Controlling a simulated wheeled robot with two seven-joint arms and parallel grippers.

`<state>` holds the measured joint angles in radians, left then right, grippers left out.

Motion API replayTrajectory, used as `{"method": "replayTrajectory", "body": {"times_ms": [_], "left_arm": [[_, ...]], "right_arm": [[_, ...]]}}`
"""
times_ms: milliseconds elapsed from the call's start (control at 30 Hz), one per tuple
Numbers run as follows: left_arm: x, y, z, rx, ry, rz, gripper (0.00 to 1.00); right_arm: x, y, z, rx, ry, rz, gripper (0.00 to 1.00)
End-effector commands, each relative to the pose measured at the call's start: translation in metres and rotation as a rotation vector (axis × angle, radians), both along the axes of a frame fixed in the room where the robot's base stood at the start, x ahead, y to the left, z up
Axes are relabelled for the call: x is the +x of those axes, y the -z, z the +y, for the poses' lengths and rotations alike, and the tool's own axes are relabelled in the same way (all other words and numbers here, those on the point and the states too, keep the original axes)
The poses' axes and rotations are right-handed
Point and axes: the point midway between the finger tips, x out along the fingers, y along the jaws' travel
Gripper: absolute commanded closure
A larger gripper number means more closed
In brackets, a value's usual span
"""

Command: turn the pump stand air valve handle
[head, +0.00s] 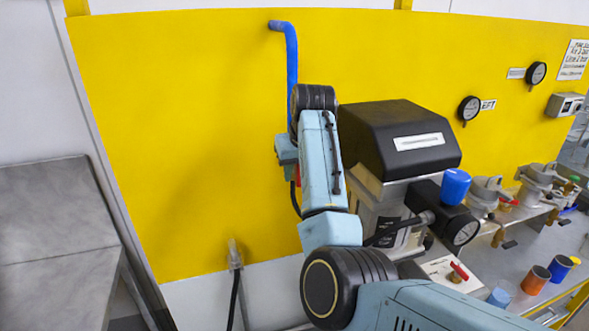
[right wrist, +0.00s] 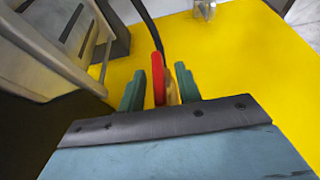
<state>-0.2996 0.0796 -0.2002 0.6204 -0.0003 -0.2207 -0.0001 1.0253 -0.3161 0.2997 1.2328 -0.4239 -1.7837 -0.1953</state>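The red valve handle (right wrist: 157,78) stands upright between the two green fingers of my right gripper (right wrist: 160,88) in the right wrist view. A gap shows on each side of it, and the fingers are apart. A brass-coloured valve part (right wrist: 173,93) is just right of the handle, also between the fingers. In the head view, my right gripper (head: 286,151) is up against the yellow wall below the blue pipe (head: 291,65). Only a small bit of the red handle (head: 297,174) shows there, and my arm hides most of the valve. My left gripper is out of view.
A black-topped machine (head: 385,140) stands close to the right of my arm. A black hose (right wrist: 152,25) runs by the valve. Another red lever (head: 459,271), cups and fittings are on the bench at right. The yellow wall left of my arm is clear.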

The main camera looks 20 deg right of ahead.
Motion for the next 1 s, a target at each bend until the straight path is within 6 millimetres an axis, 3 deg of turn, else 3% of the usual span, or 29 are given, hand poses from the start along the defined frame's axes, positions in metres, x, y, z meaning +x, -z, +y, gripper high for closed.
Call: {"method": "replayTrajectory", "body": {"times_ms": [233, 500, 1000], "left_arm": [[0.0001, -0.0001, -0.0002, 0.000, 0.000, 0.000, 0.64], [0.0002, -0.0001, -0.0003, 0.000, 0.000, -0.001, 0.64], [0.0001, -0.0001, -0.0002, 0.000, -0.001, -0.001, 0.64]], "right_arm": [[0.0001, 0.0007, -0.0004, 0.000, 0.001, 0.000, 0.66], [0.0001, 0.0004, -0.0003, 0.000, 0.001, 0.000, 1.00], [0.0001, -0.0002, -0.0017, 0.103, 0.003, 0.003, 1.00]]}}
